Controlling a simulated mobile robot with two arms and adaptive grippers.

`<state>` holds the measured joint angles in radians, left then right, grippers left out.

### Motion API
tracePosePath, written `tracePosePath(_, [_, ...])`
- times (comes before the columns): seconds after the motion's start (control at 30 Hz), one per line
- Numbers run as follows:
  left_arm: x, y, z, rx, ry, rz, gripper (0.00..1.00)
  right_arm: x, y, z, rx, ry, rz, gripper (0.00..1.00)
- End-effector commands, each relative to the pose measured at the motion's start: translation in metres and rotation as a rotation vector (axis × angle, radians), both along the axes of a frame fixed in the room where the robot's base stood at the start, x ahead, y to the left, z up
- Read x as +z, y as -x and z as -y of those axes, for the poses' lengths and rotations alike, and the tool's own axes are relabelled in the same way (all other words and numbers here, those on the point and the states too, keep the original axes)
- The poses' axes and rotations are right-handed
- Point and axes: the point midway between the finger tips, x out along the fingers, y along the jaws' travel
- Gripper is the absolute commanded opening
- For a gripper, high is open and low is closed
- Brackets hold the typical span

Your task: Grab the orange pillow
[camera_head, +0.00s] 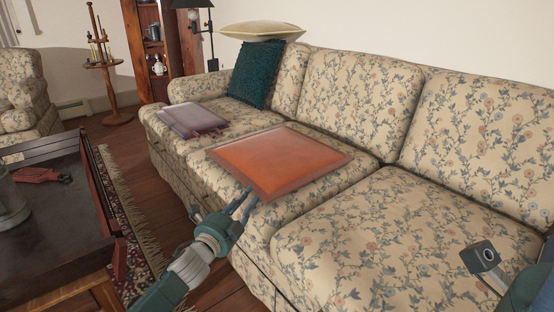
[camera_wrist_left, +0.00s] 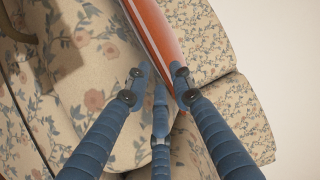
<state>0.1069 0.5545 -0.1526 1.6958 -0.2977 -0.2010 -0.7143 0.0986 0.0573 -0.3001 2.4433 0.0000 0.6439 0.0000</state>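The orange pillow (camera_head: 280,158) is a flat square with a paler border, over the middle of the floral sofa (camera_head: 330,255). My left gripper (camera_head: 245,204) is at its near left edge, with its blue fingers reaching the border. In the left wrist view the pillow (camera_wrist_left: 155,28) appears edge-on as an orange strip. Its near end is at the right fingertip of my left gripper (camera_wrist_left: 158,88). The fingers stand apart, with a gap between the left fingertip and the pillow. I cannot tell whether the right finger touches it. My right gripper's fingers are not visible.
A purplish flat pillow (camera_head: 190,118) is over the sofa's far left seat. A dark green pillow (camera_head: 252,74) leans on the backrest, and a cream pillow (camera_head: 262,30) is on top. A dark table (camera_head: 75,225) stands at left. The sofa's right seats are clear.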

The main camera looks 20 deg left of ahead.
Motion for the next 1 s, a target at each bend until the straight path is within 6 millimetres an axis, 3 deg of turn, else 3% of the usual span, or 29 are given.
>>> tracePosePath(0.2, [-0.003, -0.027, 0.001, 0.0, -0.002, 0.001, 0.23, 0.004, 0.008, -0.001, -0.003, 0.003, 0.049, 0.47])
tracePosePath(0.5, [-0.001, -0.03, 0.002, 0.0, -0.001, 0.0, 0.23, 0.007, 0.009, -0.002, -0.003, 0.004, 0.054, 0.47])
tracePosePath(0.63, [-0.001, -0.03, 0.002, 0.0, -0.001, -0.001, 0.0, 0.007, 0.009, -0.002, -0.003, 0.004, 0.054, 0.47])
tracePosePath(1.0, [0.002, -0.03, 0.002, -0.002, -0.002, 0.005, 0.0, 0.008, 0.009, -0.002, -0.002, 0.004, 0.054, 0.47])
